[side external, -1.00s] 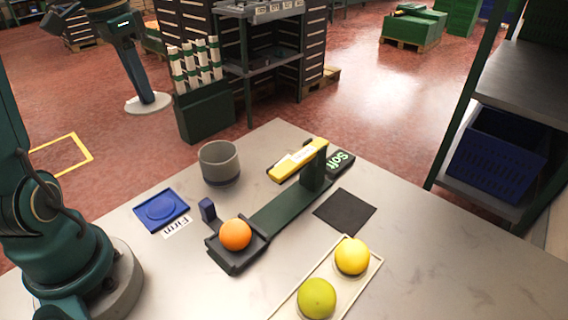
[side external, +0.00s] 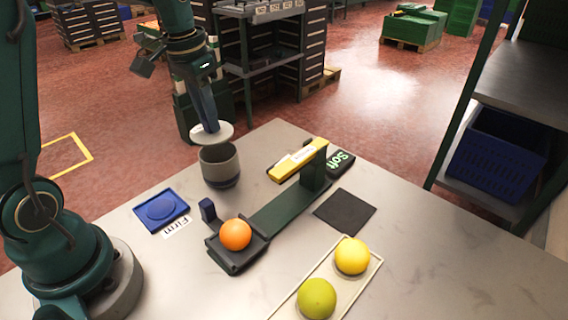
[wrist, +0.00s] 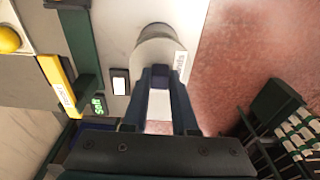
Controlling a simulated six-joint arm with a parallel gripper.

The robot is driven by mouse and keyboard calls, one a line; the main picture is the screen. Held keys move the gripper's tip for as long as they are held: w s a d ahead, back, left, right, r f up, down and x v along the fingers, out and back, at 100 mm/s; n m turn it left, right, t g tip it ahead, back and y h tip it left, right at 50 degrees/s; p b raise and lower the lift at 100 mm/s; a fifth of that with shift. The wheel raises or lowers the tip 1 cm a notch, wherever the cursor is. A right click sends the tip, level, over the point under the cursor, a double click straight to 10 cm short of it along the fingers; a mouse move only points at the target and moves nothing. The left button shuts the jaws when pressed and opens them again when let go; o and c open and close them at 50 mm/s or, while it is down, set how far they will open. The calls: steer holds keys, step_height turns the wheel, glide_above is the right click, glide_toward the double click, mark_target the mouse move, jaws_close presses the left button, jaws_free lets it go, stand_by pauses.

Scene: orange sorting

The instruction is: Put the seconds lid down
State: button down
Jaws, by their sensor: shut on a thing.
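My gripper (side external: 207,118) is shut on the pale round seconds lid (side external: 211,134) and points down at it. The lid is roughly level, at the far rim of the grey round bin (side external: 220,166) in the side view. I cannot tell whether it touches the rim. In the wrist view the gripper fingers (wrist: 161,85) reach onto the lid (wrist: 155,54), with part of the bin (wrist: 157,31) showing past it. A white label (wrist: 181,66) ending in "nds" is beside the lid, partly hidden.
An orange (side external: 235,234) sits in the dark tester's cradle (side external: 232,262). A tray (side external: 341,293) holds a yellow and a greenish fruit. A blue "Firm" pad (side external: 175,221), a dark square mat (side external: 358,206) and a "Soft" label (side external: 341,161) lie on the table.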

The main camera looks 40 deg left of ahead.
mark_target(214, 135)
steer(key=shift+w+d+f, duration=0.2)
steer(key=shift+f, duration=1.75)
steer(key=shift+f, duration=0.25)
steer(key=c, duration=0.7)
jaws_free()
